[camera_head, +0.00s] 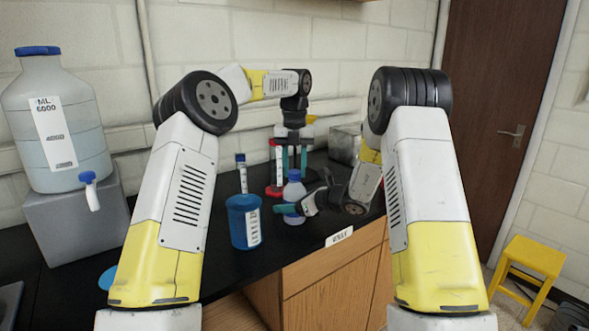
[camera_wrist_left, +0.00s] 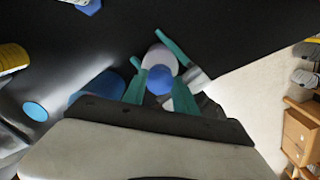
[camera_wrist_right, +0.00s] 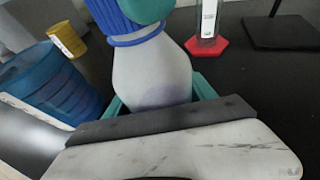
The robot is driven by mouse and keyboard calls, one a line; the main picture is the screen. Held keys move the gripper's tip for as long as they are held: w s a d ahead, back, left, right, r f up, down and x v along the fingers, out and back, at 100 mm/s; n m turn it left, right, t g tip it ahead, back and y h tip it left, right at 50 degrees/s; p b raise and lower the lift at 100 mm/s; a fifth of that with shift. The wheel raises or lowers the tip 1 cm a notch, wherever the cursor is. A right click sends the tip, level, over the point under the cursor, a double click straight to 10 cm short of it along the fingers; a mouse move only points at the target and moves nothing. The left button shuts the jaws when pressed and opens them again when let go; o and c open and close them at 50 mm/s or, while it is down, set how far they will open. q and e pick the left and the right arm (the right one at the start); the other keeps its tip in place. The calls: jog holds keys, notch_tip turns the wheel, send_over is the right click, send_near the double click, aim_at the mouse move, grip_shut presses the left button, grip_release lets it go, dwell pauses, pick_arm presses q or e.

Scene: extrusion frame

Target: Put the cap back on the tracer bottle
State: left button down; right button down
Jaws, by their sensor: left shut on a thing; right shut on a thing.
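The tracer bottle (camera_head: 294,204) is pale and stands upright near the counter's front edge. It also shows in the right wrist view (camera_wrist_right: 150,75). The ribbed blue cap (camera_wrist_right: 118,22) is at the bottle's mouth, its lower ring against the neck; whether it is fully seated I cannot tell. In the left wrist view the cap (camera_wrist_left: 159,81) lies between my left fingers. My left gripper (camera_head: 294,160) points down from above and is shut on the cap. My right gripper (camera_head: 291,209) reaches in from the right, shut on the bottle's body.
A blue beaker (camera_head: 244,224) stands close left of the bottle. A red-footed cylinder (camera_head: 277,168) and a blue-topped tube (camera_head: 241,172) stand behind. A large carboy (camera_head: 58,125) sits on a grey block (camera_head: 76,218) at left. A yellow stool (camera_head: 533,262) is at right.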

pick_arm(q)
jog(key=m, duration=0.3)
jog(key=c, duration=1)
grip_release()
jog(key=shift+o, duration=0.2)
jog(key=shift+r, duration=2.25)
jog(key=shift+c, duration=0.4)
